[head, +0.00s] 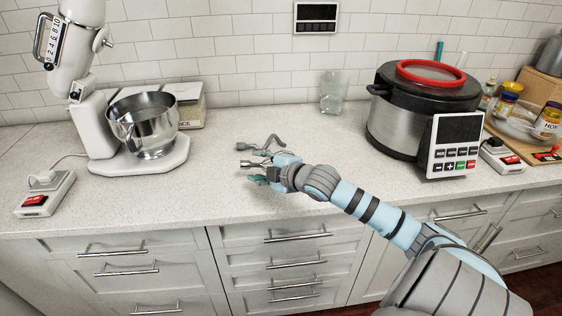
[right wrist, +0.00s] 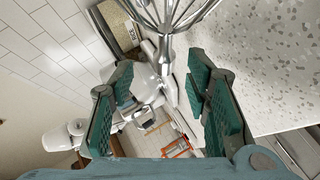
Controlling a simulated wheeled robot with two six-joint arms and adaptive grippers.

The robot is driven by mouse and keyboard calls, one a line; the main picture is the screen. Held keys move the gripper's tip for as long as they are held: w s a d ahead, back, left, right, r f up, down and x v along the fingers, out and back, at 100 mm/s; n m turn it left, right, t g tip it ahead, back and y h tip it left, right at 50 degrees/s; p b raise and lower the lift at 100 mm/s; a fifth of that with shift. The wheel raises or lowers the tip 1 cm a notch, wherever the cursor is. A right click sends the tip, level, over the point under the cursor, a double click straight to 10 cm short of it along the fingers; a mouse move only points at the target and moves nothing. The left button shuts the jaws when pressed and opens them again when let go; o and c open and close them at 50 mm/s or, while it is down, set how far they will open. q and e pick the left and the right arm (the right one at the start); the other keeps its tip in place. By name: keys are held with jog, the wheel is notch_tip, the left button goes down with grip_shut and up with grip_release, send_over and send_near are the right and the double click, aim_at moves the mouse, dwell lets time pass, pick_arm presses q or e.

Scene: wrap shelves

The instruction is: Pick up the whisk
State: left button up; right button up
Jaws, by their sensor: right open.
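The whisk (head: 250,164) lies on the counter (head: 225,203) with its metal shaft end pointing left in the head view. My right gripper hides most of its wires there. My left gripper is not in view.
A grey hook-shaped attachment (head: 268,143) lies just behind the whisk. A stand mixer with a steel bowl (head: 143,122) stands left, a clear glass (head: 331,92) behind, and a large cooker (head: 397,122) right. The counter's front left is mostly clear.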

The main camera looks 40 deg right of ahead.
aim_at(249, 166)
jog(key=x, duration=0.3)
jog(key=b+x, duration=0.1)
jog(key=x, duration=0.2)
jog(key=shift+s+a+f, duration=0.1)
jog(key=shift+a+f, duration=0.15)
jog(key=shift+s, duration=0.1)
grip_shut()
